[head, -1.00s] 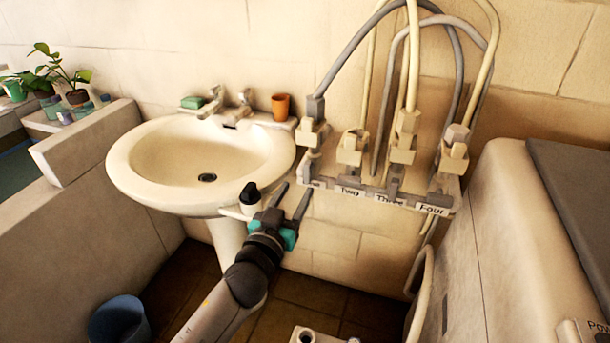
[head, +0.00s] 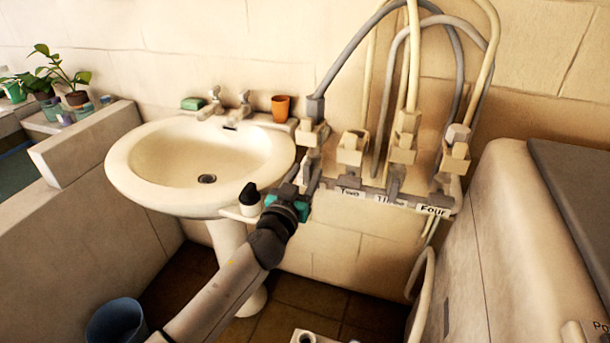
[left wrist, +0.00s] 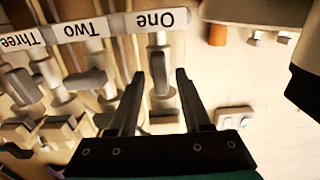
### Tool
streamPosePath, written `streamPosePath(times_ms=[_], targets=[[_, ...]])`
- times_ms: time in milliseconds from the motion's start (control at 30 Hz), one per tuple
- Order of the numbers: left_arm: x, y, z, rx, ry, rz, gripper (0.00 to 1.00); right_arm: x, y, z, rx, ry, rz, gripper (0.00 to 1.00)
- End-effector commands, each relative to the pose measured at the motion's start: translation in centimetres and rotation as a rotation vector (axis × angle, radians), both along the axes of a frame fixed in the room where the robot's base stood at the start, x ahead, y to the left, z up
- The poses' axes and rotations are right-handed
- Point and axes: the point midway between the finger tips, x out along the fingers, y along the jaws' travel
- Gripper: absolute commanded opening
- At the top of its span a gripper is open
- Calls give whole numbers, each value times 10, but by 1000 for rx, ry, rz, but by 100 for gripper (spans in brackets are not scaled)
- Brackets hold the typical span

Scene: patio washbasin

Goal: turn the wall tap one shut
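Wall tap one (head: 312,132) is the leftmost of the row of pale taps on the wall, right of the basin. A grey hose rises from it in the head view. In the left wrist view its label "One" is upside down, and the tap's grey and pale parts (left wrist: 159,68) show below the label. My left gripper (head: 308,172) is in front of tap one and hides its lower part and label in the head view. Its two fingers (left wrist: 160,74) are apart, with the tap between them in the picture. I cannot tell whether they touch it. My right gripper is not in view.
Taps two (head: 350,148), three (head: 404,145) and four (head: 455,150) stand close on the right, with hoses above. The washbasin (head: 135,195) is just left, with a dark-topped container (head: 249,198) near my wrist. A pale machine (head: 490,240) stands at right.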

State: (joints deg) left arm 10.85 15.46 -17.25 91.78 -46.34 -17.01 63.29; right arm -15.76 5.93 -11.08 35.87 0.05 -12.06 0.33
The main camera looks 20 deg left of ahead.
Motion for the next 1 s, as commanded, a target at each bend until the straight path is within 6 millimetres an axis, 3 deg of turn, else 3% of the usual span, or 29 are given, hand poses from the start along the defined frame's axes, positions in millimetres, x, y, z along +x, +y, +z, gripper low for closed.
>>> streamPosePath(times_ms=[67, 400, 1000], targets=[[0, 0, 0, 0, 0, 0, 38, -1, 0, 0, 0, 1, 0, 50], [0, 0, 0, 0, 0, 0, 0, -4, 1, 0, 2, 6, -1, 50], [0, 0, 0, 35, 0, 0, 0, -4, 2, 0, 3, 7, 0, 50]])
